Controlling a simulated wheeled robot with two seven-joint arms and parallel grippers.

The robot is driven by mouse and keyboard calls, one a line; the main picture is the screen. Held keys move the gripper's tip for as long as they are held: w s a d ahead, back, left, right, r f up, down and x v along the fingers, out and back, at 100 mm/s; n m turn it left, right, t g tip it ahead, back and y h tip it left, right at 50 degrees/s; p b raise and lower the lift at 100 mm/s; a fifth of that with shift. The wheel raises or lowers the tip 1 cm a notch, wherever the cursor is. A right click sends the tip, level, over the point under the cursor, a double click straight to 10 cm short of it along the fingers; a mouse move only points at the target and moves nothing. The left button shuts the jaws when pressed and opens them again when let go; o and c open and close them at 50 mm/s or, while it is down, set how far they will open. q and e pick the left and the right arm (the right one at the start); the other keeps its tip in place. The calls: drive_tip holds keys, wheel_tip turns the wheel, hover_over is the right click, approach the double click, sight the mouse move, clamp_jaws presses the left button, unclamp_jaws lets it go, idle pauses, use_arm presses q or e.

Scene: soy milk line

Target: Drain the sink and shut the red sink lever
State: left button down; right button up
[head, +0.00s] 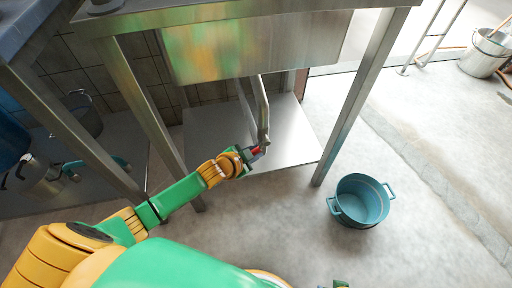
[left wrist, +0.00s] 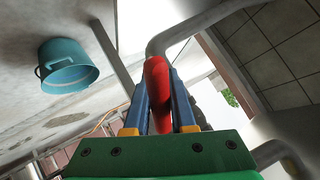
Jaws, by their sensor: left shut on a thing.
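The red sink lever (left wrist: 159,95) sits on the end of a grey metal drain pipe in the left wrist view. In the head view a bit of the red lever (head: 256,150) shows at the foot of the drain pipe (head: 263,110) under the metal sink (head: 250,48). My left gripper (head: 258,152) is shut on the lever, with one blue finger on each side of it in the left wrist view (left wrist: 159,88). The inside of the sink is hidden. A small green part, perhaps of my right gripper (head: 340,284), shows at the bottom edge.
A teal pot (head: 362,201) stands on the floor right of the sink frame. A lower metal shelf (head: 300,135) and table legs surround the pipe. Pots stand under the left counter. A metal bucket (head: 484,54) stands far right. The right floor is mostly clear.

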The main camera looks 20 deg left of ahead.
use_arm(q)
drive_tip(key=shift+s+a+r+m+g+y+p, duration=0.35)
drive_tip(key=shift+r+g+y+p, duration=0.3)
drive_tip(key=shift+p, duration=1.25)
drive_tip(key=shift+s+a+r+m+g+y+p, duration=0.15)
drive_tip(key=shift+a+r+m+g+y+p, duration=0.5)
drive_tip(key=shift+p, duration=1.25)
drive_tip(key=shift+s+a+r+m+g+y+p, duration=0.1)
drive_tip(key=shift+s+r+m+g+y+p, duration=0.2)
drive_tip(key=shift+g+y+p, duration=1.15)
use_arm(e)
drive_tip(key=s+d+r, duration=0.3)
drive_tip(key=s, duration=0.7)
drive_tip(key=shift+d+r+g+p, duration=0.15)
drive_tip(key=shift+d+g+p, duration=0.1)
drive_tip(key=shift+g+p, duration=0.2)
use_arm(q)
drive_tip(key=shift+t+h, duration=0.25)
drive_tip(key=shift+t, duration=0.4)
use_arm(e)
drive_tip(key=shift+s, duration=0.15)
use_arm(q)
drive_tip(key=c, duration=0.8)
unclamp_jaws()
use_arm(e)
drive_tip(key=shift+s, duration=0.1)
use_arm(q)
drive_tip(key=shift+o, duration=0.2)
